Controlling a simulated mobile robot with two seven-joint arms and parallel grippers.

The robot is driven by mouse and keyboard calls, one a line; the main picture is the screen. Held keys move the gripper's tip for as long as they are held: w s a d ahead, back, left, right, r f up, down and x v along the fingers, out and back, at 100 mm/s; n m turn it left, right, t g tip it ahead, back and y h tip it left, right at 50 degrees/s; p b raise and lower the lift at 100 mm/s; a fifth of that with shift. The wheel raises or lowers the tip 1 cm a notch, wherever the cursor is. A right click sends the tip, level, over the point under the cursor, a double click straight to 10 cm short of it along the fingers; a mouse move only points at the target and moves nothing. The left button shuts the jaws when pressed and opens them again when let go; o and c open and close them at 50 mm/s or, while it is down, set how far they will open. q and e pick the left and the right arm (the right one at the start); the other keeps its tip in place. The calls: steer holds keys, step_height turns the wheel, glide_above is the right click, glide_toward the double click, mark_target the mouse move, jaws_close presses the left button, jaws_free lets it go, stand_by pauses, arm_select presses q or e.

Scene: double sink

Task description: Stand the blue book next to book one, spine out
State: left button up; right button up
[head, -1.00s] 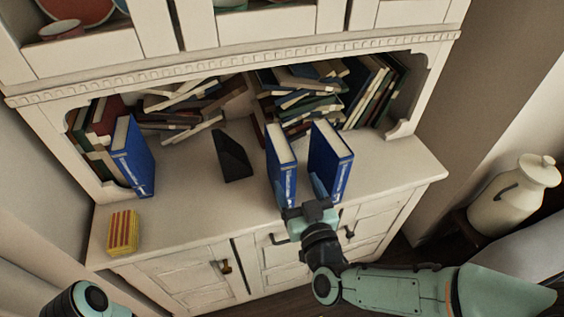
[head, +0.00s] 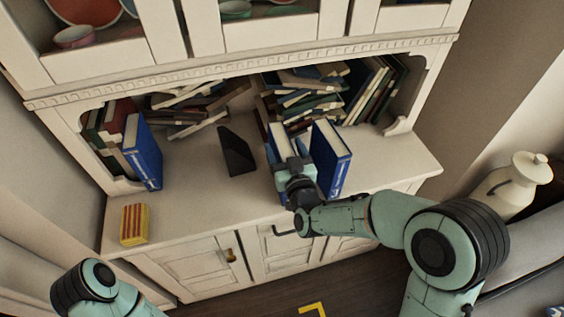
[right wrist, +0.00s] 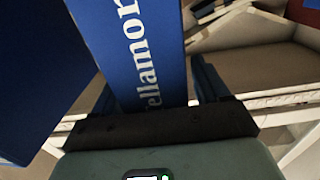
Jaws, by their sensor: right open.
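Three blue books stand upright on the cabinet counter (head: 205,188). The middle blue book (head: 276,136) is partly hidden behind my right gripper (head: 289,160). The right blue book (head: 333,160) stands just right of the gripper. The left blue book (head: 146,155) stands against the books at the left. In the right wrist view, a lettered blue spine (right wrist: 138,50) lies between the open fingers of my right gripper (right wrist: 152,90); I cannot tell whether they touch it. Another blue cover (right wrist: 40,70) fills the left of that view. Which book is book one is not marked. My left gripper is out of view.
A black bookend (head: 236,152) stands left of the middle book. A yellow and red striped block (head: 134,224) lies near the front left edge. Piled books (head: 300,95) fill the back of the niche. The counter between left book and bookend is clear.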

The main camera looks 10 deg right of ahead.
steer(key=shift+c, duration=0.3)
jaws_close()
steer(key=shift+w+r, duration=0.1)
steer(key=shift+r, duration=0.1)
